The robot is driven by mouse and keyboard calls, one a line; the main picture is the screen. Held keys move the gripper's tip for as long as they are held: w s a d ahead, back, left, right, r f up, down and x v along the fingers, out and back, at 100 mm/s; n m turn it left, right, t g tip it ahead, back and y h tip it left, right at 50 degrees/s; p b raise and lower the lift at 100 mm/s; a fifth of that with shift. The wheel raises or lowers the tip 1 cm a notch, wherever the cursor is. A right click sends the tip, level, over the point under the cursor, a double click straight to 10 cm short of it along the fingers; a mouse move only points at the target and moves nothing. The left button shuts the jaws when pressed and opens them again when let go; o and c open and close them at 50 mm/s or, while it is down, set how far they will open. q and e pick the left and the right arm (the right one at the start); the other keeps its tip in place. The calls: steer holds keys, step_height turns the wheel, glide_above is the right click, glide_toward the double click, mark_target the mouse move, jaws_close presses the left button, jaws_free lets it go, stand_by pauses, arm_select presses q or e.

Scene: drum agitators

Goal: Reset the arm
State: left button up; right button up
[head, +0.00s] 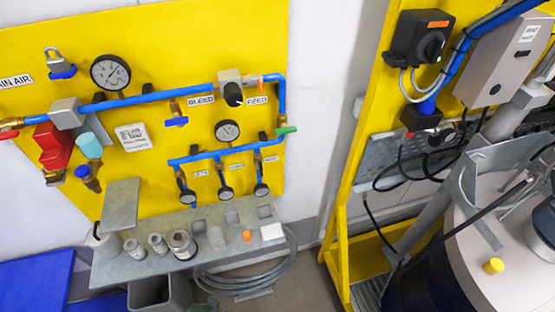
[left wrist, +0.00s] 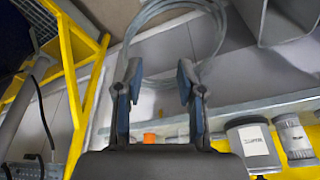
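My left gripper (left wrist: 159,82) shows in the left wrist view with its two dark fingers and blue-grey pads spread apart. Nothing is between the fingers; a looped grey hose (left wrist: 150,28) shows behind and beyond them. I cannot make out either gripper in the head view. My right gripper is in neither view.
A yellow panel (head: 150,60) carries gauges and blue pipes. Below it, a grey shelf (head: 125,272) holds several small containers; a coiled hose (head: 245,280) lies on the floor. A yellow frame (head: 350,190) and a drum (head: 480,265) stand right.

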arm_select(q)
steer(key=s+f+g+b, duration=0.1)
steer(key=s+f+b, duration=0.15)
steer(key=f, duration=1.15)
steer(key=s+f+b, duration=0.2)
steer(key=s+f, duration=0.1)
steer(key=f, duration=1.1)
steer(key=s+a+f+g+b, duration=0.1)
steer(key=s+a+f+b, duration=0.2)
steer(key=s+f, duration=1.2)
steer(key=shift+s+a, duration=0.2)
